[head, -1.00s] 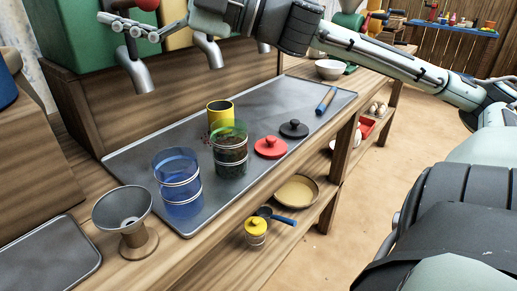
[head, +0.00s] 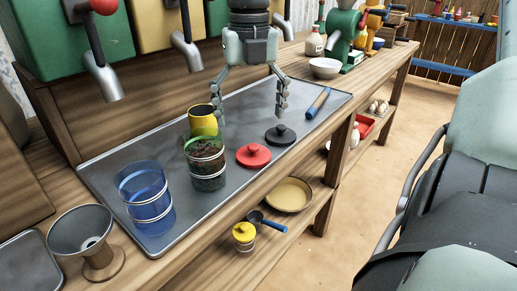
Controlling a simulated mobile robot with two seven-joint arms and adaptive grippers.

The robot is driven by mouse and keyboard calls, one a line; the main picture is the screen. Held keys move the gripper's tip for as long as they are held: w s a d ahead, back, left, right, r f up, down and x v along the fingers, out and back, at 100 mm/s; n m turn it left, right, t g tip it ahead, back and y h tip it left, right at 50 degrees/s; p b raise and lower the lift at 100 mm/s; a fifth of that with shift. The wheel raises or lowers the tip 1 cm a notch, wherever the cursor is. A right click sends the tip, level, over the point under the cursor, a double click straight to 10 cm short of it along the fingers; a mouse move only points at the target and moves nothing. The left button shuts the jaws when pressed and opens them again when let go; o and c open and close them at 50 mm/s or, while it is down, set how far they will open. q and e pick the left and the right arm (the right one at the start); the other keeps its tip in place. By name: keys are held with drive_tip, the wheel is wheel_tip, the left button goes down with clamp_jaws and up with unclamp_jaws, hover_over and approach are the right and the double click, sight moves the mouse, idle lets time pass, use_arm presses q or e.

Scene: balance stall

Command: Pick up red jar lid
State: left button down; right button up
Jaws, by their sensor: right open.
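The red jar lid (head: 253,155) lies flat on the grey metal tray (head: 133,163), its round knob up. It is left of and nearer than a black lid (head: 280,134). My right gripper (head: 250,114) hangs down from the top, above the tray and beyond the red lid. Its two fingers are spread wide and nothing is between them. It does not touch the red lid, which shows in full. My left gripper is not in view.
A jar with dark contents (head: 207,168) stands just left of the red lid. A yellow cup (head: 203,121) is behind it, and a blue jar (head: 147,197) stands at the front. A blue-handled tool (head: 318,102) lies at the tray's right end. A metal funnel (head: 82,232) is front left.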

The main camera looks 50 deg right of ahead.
sight(253, 145)
wheel_tip(253, 145, down, 7)
drive_tip(key=shift+s+f+p, duration=0.15)
drive_tip(key=shift+f+p, duration=0.05)
drive_tip(key=shift+p, duration=0.25)
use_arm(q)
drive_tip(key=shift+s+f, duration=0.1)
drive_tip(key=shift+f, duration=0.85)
use_arm(e)
drive_tip(key=shift+d, duration=0.1)
drive_tip(key=c, duration=0.9)
